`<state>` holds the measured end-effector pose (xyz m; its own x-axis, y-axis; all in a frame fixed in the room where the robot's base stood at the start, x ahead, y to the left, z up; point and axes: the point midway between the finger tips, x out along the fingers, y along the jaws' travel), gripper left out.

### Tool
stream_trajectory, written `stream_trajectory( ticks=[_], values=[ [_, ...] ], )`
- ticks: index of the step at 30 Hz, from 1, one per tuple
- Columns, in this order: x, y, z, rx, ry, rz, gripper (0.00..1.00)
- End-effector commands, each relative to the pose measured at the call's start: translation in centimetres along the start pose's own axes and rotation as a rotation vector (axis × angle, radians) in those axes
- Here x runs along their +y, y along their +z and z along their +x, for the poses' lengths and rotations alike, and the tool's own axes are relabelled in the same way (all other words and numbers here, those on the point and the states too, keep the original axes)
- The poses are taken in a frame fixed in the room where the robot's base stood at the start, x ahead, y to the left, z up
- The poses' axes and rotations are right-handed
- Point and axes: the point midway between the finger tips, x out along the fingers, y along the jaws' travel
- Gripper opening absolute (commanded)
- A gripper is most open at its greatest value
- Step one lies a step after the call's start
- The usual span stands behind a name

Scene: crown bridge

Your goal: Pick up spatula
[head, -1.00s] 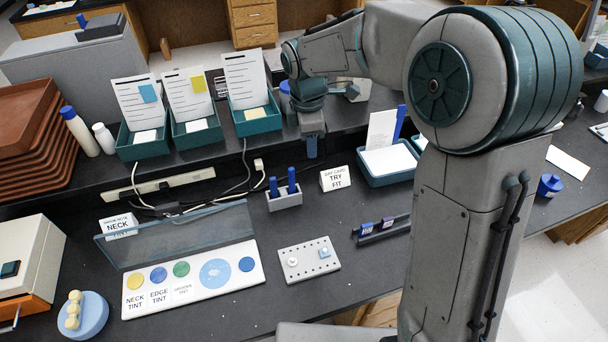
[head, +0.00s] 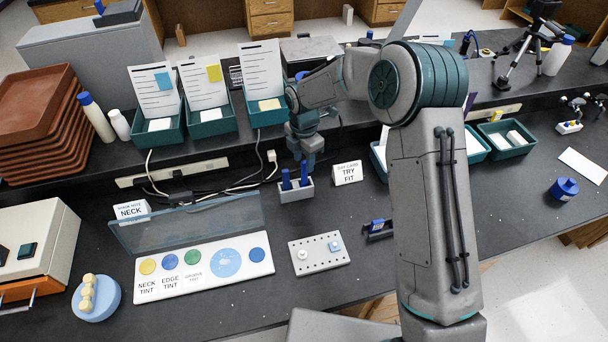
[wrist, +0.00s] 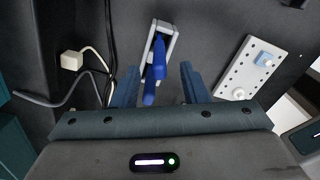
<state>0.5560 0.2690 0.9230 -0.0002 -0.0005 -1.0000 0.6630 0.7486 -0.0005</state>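My gripper (head: 308,164) hangs just above and behind the holder, pointing down. In the wrist view my gripper (wrist: 160,85) is open, its two fingers apart with nothing clamped.
A TRY FIT card (head: 347,173) stands right of the holder. A pegged plate (head: 318,253) and a tint palette (head: 205,278) with a clear shield lie in front. Cables (head: 240,183) run behind and left. Teal trays (head: 212,127) line the raised shelf.

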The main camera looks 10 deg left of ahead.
Motion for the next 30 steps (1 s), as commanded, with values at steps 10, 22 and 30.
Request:
stream_trajectory(
  ticks=[10, 22, 30],
  values=[
    [0.0, 0.1, 3.0, 0.002, -0.004, 0.000, 0.40],
    [0.1, 0.2, 6.0, 0.000, 0.001, 0.001, 0.40],
    [0.1, 0.2, 5.9, 0.000, 0.000, 0.001, 0.00]
  ],
)
